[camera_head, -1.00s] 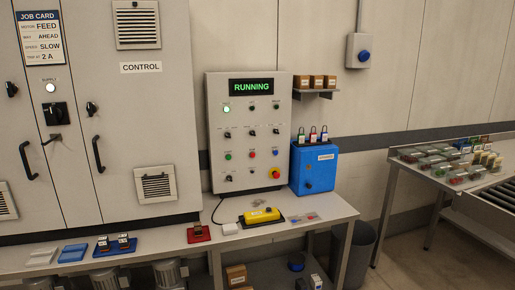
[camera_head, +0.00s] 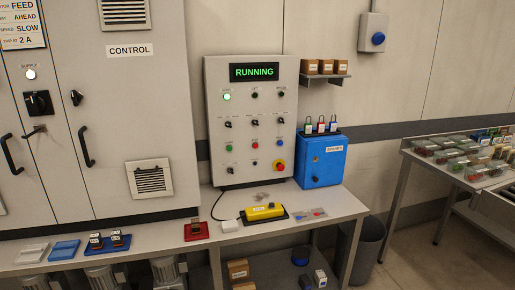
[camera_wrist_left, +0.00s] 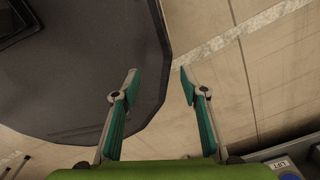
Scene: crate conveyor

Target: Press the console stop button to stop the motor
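The grey console (camera_head: 243,185) stands upright on the bench, with a lit display (camera_head: 254,72) reading RUNNING. Its lower rows hold a green button (camera_head: 228,147), a red button (camera_head: 254,145), a blue button (camera_head: 279,142) and a larger red mushroom button (camera_head: 279,166) with yellow around it. Labels on the buttons are too small to read. A lamp (camera_head: 227,97) at its upper left glows green. My left gripper (camera_wrist_left: 159,78) shows in the left wrist view, open and empty, over the floor and away from the console. Neither gripper is in the head view; the right one is unseen.
The bench (camera_head: 345,206) carries a yellow pendant (camera_head: 263,211), a red tray (camera_head: 196,231) and a blue lock box (camera_head: 320,165) beside the console. A grey cabinet (camera_head: 120,80) stands left. A bin (camera_head: 369,240) and a crate table (camera_head: 440,170) are at right.

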